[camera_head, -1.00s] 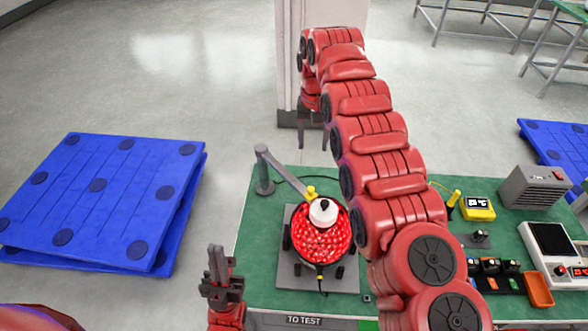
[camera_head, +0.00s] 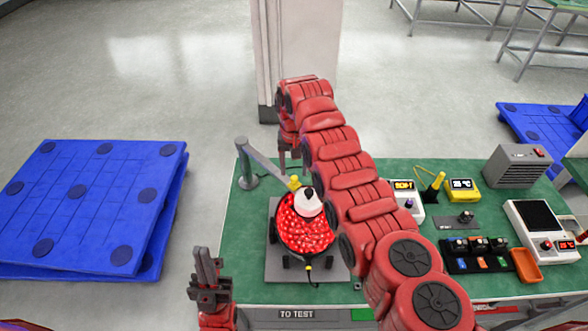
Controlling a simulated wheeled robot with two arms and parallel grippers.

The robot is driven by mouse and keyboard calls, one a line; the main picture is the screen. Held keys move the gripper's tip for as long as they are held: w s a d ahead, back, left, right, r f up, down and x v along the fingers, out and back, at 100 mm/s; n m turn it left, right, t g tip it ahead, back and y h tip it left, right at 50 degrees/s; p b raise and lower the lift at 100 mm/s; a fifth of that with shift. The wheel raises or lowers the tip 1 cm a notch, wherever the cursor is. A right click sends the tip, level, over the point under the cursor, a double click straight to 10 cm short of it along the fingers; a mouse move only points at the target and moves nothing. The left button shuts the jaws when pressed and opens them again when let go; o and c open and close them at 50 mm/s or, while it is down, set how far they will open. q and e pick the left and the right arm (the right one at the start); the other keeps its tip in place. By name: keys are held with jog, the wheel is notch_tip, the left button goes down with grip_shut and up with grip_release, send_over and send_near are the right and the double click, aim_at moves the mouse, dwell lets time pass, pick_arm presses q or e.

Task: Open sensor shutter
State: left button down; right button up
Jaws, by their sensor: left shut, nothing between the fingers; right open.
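A round fixture glowing red (camera_head: 305,232) with a white domed cap (camera_head: 309,203) sits on a grey plate on the green table. A grey jointed arm (camera_head: 265,164) on a post reaches over it and ends in a yellow tip (camera_head: 294,183) beside the cap. I cannot tell which part is the sensor shutter. My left gripper (camera_head: 206,268) is shut and empty, pointing up off the table's front left corner.
On the right of the table (camera_head: 400,285) stand a display box (camera_head: 405,198), a yellow meter (camera_head: 462,189), a grey heater-like box (camera_head: 517,166), a switch panel (camera_head: 480,252), an orange tray (camera_head: 526,265) and a white instrument (camera_head: 540,228). Blue pallets (camera_head: 85,205) lie on the floor at left.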

aim_at(295, 182)
jog(key=shift+f+p, duration=0.35)
jog(key=shift+f, duration=1.1)
grip_shut()
dwell(0.4)
